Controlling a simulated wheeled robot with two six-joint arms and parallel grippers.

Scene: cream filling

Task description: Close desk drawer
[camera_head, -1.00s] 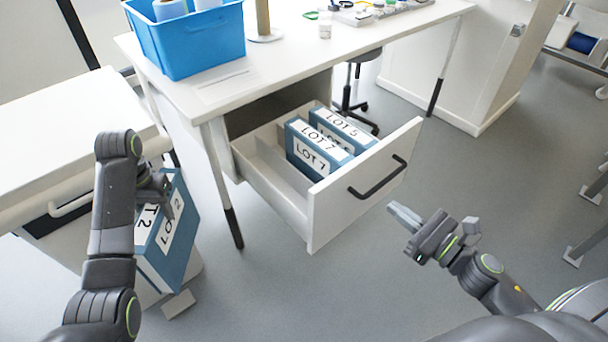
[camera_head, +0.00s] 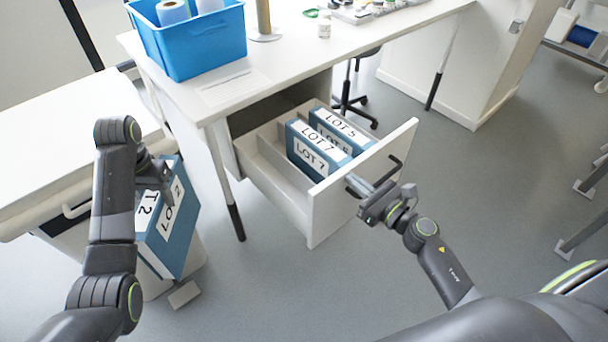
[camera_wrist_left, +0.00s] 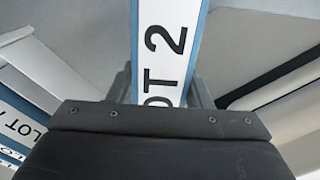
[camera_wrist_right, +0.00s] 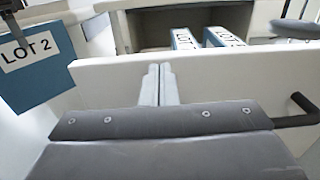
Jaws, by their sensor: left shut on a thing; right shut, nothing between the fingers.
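The desk drawer (camera_head: 325,212) stands pulled out under the white desk, with a dark bar handle (camera_head: 392,172) on its front. Binders labelled LOT 7 (camera_head: 310,160) and LOT 5 (camera_head: 345,130) stand inside it. My right gripper (camera_head: 358,184) is shut and empty, its fingertips at the drawer front beside the handle. In the right wrist view the closed fingers (camera_wrist_right: 159,82) are before the white front panel (camera_wrist_right: 100,85); I cannot tell whether they touch. My left gripper (camera_head: 160,180) is shut on a blue LOT 2 binder (camera_head: 172,235), also in the left wrist view (camera_wrist_left: 168,45).
A blue bin (camera_head: 195,45) with rolls stands on the desk top (camera_head: 270,75). A white cabinet (camera_head: 60,140) is at the left, behind the held binder. A desk leg (camera_head: 235,205) stands left of the drawer.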

